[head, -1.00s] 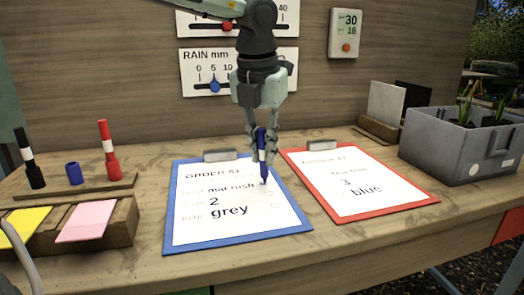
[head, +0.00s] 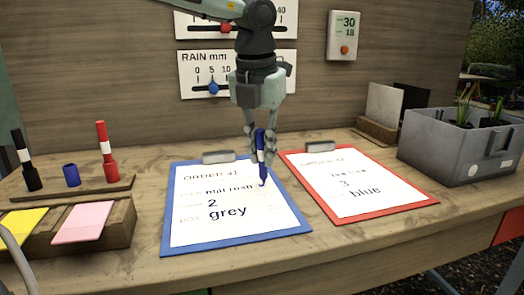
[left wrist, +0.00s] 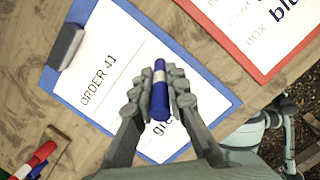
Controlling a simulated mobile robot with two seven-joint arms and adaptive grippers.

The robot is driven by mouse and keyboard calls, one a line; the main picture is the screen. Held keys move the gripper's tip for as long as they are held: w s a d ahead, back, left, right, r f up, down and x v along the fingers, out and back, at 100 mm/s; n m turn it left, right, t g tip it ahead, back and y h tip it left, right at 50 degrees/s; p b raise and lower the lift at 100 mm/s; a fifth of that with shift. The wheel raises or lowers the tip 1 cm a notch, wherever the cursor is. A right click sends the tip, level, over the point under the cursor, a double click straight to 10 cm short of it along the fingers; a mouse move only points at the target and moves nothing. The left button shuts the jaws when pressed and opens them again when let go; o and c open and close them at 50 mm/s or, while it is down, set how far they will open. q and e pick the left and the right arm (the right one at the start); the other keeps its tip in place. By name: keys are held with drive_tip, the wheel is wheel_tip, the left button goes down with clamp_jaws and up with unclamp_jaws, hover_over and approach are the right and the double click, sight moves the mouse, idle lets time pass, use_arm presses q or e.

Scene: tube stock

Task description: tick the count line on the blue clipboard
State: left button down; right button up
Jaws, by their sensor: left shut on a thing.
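The blue clipboard (head: 236,249) lies on the bench with a white sheet reading "ORDER 41", "mat rush", "2" and "grey"; it also shows in the left wrist view (left wrist: 78,13). My left gripper (head: 261,150) is above the sheet, shut on a blue marker (head: 260,144) with a white band. The marker is nearly upright, tip down, by the right end of the "mat rush" line, above the level of the "2". I cannot tell whether the tip touches the paper. In the left wrist view the marker (left wrist: 160,95) sits between the fingers and hides part of "grey".
A red clipboard (head: 374,217) lies close on the right. A grey planter box (head: 455,155) stands at the far right. A blue cap (head: 72,175), a black marker (head: 26,160) and a red marker (head: 106,150) stand on a wooden holder (head: 90,190) at left, behind yellow and pink pads.

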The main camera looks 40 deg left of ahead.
sight(262, 130)
use_arm(q)
drive_tip(key=shift+r, duration=0.15)
drive_tip(key=shift+w+p+v, duration=0.15)
drive_tip(key=shift+p+v, duration=0.2)
drive_tip(key=shift+v, duration=0.3)
drive_tip(key=shift+w+p+v, duration=0.1)
drive_tip(key=shift+p+v, duration=0.25)
drive_tip(key=shift+v, duration=0.3)
drive_tip(key=shift+a+r, duration=0.1)
use_arm(e)
drive_tip(key=shift+r, duration=0.7)
drive_tip(key=shift+r, duration=0.1)
use_arm(q)
drive_tip(key=shift+s+d+r, duration=0.15)
drive_tip(key=shift+d+r, duration=0.05)
drive_tip(key=shift+s+d+f+n+g+y+p, duration=0.15)
drive_tip(key=shift+s+d+f+n+p, duration=0.3)
drive_tip(key=shift+n, duration=0.5)
drive_tip(key=shift+s+d+f+n+g+y+p, duration=0.1)
drive_tip(key=shift+s+d+f+n+y+p, duration=0.15)
drive_tip(key=shift+s+d+n, duration=0.55)
drive_tip(key=shift+s+d+f+n+g+y+p, duration=0.1)
drive_tip(key=shift+s+d+f+n+p, duration=0.2)
drive_tip(key=shift+n, duration=0.85)
use_arm(e)
wheel_tip(262, 130, up, 8)
drive_tip(key=w, duration=0.1)
drive_tip(key=shift+w+a+r, duration=0.15)
drive_tip(key=shift+w+r, duration=0.05)
drive_tip(key=shift+w, duration=0.1)
